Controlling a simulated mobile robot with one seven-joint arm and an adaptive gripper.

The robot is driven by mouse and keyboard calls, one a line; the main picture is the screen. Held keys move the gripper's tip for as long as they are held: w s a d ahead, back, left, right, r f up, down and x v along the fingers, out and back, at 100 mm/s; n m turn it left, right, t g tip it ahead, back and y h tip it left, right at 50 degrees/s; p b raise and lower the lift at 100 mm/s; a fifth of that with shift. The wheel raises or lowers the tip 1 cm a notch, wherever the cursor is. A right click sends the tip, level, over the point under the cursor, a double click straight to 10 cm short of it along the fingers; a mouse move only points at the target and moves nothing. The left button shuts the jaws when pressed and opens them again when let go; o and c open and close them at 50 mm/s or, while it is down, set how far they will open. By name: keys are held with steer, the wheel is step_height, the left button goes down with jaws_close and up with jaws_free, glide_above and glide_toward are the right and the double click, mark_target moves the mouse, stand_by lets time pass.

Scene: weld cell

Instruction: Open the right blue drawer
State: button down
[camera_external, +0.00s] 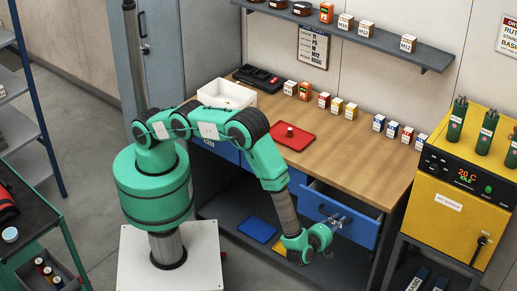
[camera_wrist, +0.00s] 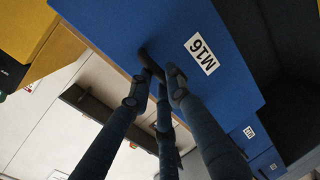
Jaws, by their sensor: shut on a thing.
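The right blue drawer (camera_external: 364,232) is pulled out from under the workbench, and part of its inside shows in the external view. In the wrist view its blue front (camera_wrist: 150,25) carries a white M16 label and a dark handle (camera_wrist: 146,57). My gripper (camera_external: 338,219) is at the drawer's front. In the wrist view my gripper's fingers (camera_wrist: 158,78) are closed around the handle. The fingers hide part of the handle.
The wooden workbench (camera_external: 345,155) holds a red tray (camera_external: 292,136), a white bin (camera_external: 227,94) and several small boxes. Another blue drawer (camera_external: 222,150) is at the left. A yellow oven (camera_external: 455,190) stands close on the right. A blue tray (camera_external: 257,229) lies on the lower shelf.

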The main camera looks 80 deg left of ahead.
steer(key=f+p+v, duration=0.1)
steer(key=f+v, duration=0.1)
steer(key=v, duration=1)
steer(key=f+p+v, duration=0.2)
steer(key=f+v, duration=0.1)
steer(key=v, duration=0.8)
steer(key=shift+v, duration=0.95)
steer(key=shift+f, duration=0.25)
steer(key=c, duration=1.6)
jaws_free()
steer(key=shift+r, duration=0.1)
steer(key=shift+v, duration=6.05)
